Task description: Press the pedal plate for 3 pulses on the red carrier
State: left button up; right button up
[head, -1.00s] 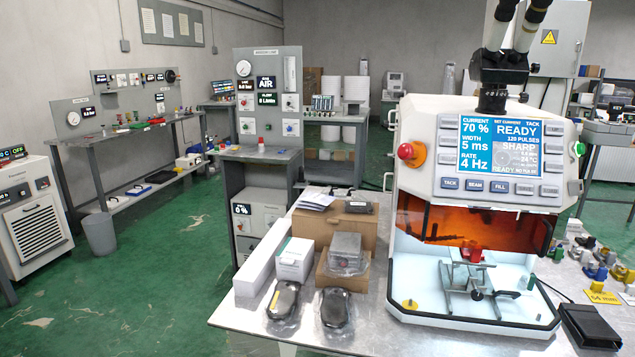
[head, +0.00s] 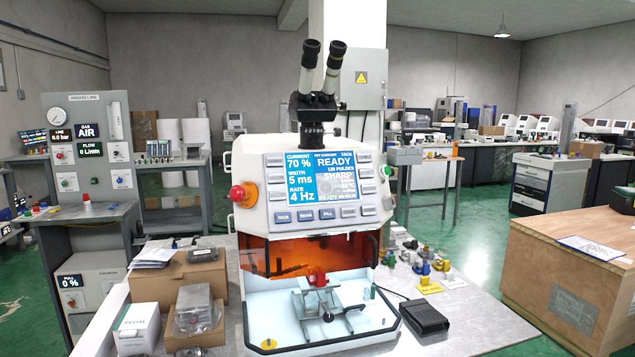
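The black pedal plate (head: 424,316) lies on the bench at the right of the white welding machine (head: 308,185), with a cable running from it. The red carrier (head: 317,278) sits on a small metal stand (head: 322,298) inside the machine's chamber, behind and below the orange window (head: 285,258). The machine's screen (head: 313,177) reads READY, 120 pulses, 70 %, 5 ms, 4 Hz. Neither of my grippers shows in the head view.
Boxes and a wrapped grey part (head: 193,309) stand on the bench left of the machine. Several small coloured fixtures and a yellow tag (head: 430,288) lie to its right. A wooden crate (head: 570,270) stands at the right. Bare bench (head: 470,325) lies right of the pedal.

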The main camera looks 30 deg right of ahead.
aim_at(426, 315)
jog(key=k+l+z, duration=0.1)
jog(key=z, duration=1.35)
